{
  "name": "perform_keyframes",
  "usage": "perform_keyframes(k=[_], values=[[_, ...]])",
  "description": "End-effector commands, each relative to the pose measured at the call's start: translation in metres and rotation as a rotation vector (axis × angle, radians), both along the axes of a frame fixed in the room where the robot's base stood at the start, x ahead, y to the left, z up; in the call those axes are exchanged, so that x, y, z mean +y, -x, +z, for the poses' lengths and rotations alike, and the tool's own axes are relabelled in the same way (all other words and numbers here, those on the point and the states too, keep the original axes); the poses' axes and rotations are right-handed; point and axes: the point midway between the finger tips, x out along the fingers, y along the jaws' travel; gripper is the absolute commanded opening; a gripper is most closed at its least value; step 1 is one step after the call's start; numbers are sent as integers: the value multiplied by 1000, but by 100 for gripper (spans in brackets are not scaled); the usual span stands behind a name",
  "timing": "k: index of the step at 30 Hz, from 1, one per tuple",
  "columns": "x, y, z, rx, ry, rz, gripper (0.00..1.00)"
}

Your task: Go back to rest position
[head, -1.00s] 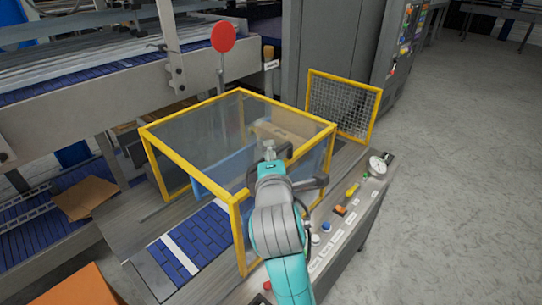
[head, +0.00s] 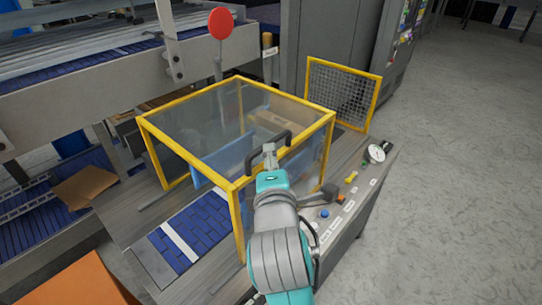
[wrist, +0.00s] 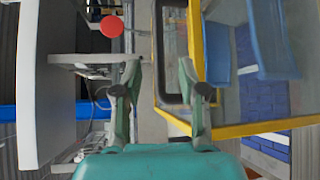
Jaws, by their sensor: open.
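My gripper (head: 268,152) is raised at the front of the yellow-framed clear guard (head: 185,98), by its black handle (head: 284,137). In the wrist view my two fingers (wrist: 158,70) stand apart. The dark handle (wrist: 158,50) shows beyond and partly between them; I see no finger closed on it. Whether a finger touches the handle I cannot tell. My arm reaches up from the bottom of the head view and hides part of the guard's front and the panel edge.
A control panel with buttons and a round dial (head: 376,153) lies right of my arm. A yellow mesh panel (head: 342,92) stands behind. A red disc (head: 220,23) on a post rises at the back. Blue conveyor (head: 200,232) runs under the guard. Open floor (head: 455,190) lies right.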

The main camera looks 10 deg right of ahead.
Motion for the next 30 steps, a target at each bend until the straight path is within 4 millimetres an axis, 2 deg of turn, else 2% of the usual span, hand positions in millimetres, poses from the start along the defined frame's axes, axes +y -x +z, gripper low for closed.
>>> perform_keyframes(k=[11,14,17,20,26,30], values=[[0,0,0,0,0,0,41],[-1,1,-7,1,-8,2,41],[-5,5,-24,1,-33,9,41],[-10,13,-51,0,-82,19,41],[-21,40,-108,-1,-220,45,41],[-29,64,-144,4,-330,58,41]])
